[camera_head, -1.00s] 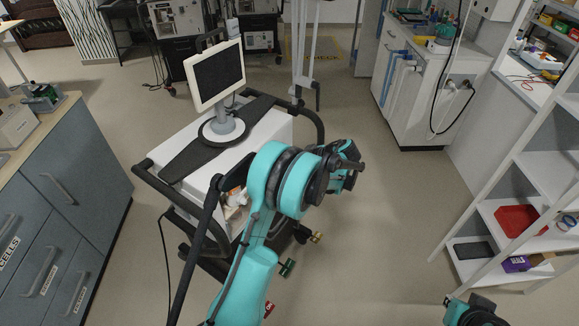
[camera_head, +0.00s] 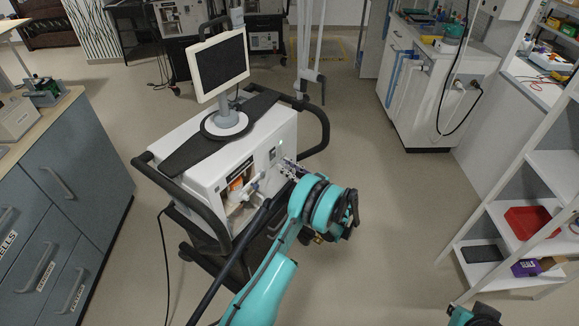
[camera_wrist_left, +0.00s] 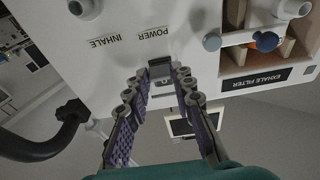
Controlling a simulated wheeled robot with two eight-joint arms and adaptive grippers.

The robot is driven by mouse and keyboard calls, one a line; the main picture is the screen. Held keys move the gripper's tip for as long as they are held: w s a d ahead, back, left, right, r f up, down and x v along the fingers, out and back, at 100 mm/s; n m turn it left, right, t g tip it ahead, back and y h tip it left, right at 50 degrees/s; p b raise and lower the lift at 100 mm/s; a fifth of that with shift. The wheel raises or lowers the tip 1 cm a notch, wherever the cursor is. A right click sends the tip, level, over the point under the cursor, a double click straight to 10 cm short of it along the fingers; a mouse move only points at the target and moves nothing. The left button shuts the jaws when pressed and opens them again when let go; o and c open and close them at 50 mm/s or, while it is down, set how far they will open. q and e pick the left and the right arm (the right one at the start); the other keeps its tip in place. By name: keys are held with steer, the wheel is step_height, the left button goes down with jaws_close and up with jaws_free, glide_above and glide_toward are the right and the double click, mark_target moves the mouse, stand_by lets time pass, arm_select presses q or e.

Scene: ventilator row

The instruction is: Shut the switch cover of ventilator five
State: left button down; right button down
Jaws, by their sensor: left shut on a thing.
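The ventilator (camera_head: 207,150) is a white box on a dark cart, with a monitor on top. My left gripper (camera_head: 289,167) is at its front panel, right of the open compartment. In the left wrist view, which is upside down, the fingers (camera_wrist_left: 160,78) are shut on a small grey switch cover (camera_wrist_left: 160,66) beside the POWER label (camera_wrist_left: 154,33). The fingers partly hide the cover, and I cannot tell how far it is swung. The number of this ventilator is not readable. Part of my right arm shows at the bottom right, without its fingers.
Black rails (camera_head: 190,203) run around the cart. Grey drawers (camera_head: 70,180) stand at the left and white shelves (camera_head: 510,215) with a red tray (camera_head: 530,222) at the right. The floor between cart and shelves is clear.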

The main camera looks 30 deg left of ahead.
arm_select(q)
steer(key=shift+a+f+y, duration=0.2)
steer(key=shift+a+y, duration=0.05)
steer(key=shift+y, duration=0.15)
steer(key=c, duration=1.3)
jaws_free()
steer(key=shift+a, duration=0.1)
steer(key=v, duration=1.2)
steer(key=shift+w, duration=0.1)
